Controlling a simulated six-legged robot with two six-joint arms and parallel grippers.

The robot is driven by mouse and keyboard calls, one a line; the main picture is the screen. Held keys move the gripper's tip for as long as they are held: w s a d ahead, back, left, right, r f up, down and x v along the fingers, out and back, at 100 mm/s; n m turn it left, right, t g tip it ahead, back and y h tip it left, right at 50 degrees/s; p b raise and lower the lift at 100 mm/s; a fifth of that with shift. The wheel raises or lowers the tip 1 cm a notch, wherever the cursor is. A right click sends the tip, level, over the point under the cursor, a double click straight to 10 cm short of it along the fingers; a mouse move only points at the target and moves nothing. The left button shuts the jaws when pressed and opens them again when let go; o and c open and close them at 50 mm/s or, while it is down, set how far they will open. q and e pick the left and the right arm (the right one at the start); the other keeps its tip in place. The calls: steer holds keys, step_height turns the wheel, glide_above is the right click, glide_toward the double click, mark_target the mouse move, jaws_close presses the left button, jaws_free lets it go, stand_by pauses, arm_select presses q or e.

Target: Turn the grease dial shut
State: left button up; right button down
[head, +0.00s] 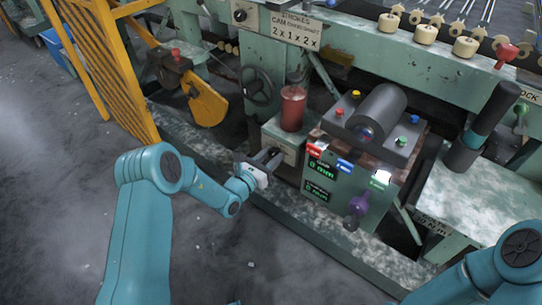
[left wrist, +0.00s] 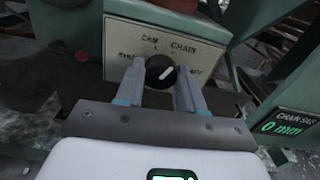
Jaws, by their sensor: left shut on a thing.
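The grease dial (left wrist: 161,72) is a round black knob with a white pointer line, on a pale plate (left wrist: 120,36) lettered CAM and CHAIN. Its pointer tilts up and right, roughly toward CHAIN. The words at the plate's left and right are partly hidden or too small to read surely. My left gripper (left wrist: 160,92) is shut on the dial, one finger on each side. In the head view my left gripper (head: 265,160) is at the front of the green box (head: 272,134) under a red cup (head: 292,108). My right gripper is out of view; only that arm shows.
To the right stands a control box with a green readout (head: 317,190), coloured buttons and a purple knob (head: 359,204). A dark cylinder (head: 380,112) lies on top. A yellow guard (head: 105,60) stands at the left. The floor at lower left is clear.

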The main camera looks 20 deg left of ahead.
arm_select(q)
steer(key=n+p, duration=0.2)
steer(key=n, duration=0.3)
steer(key=shift+s+n, duration=0.1)
steer(key=shift+n, duration=0.3)
steer(key=n+p, duration=0.2)
steer(key=n, duration=0.3)
steer(key=shift+n, duration=0.3)
steer(key=n+p, duration=0.1)
steer(key=n, duration=0.5)
steer(key=n+p, duration=0.1)
steer(key=n, duration=0.4)
steer(key=shift+n, duration=0.4)
steer(key=o, duration=1)
steer(key=shift+o, duration=0.2)
steer(key=shift+r, duration=0.1)
steer(key=shift+s, duration=0.1)
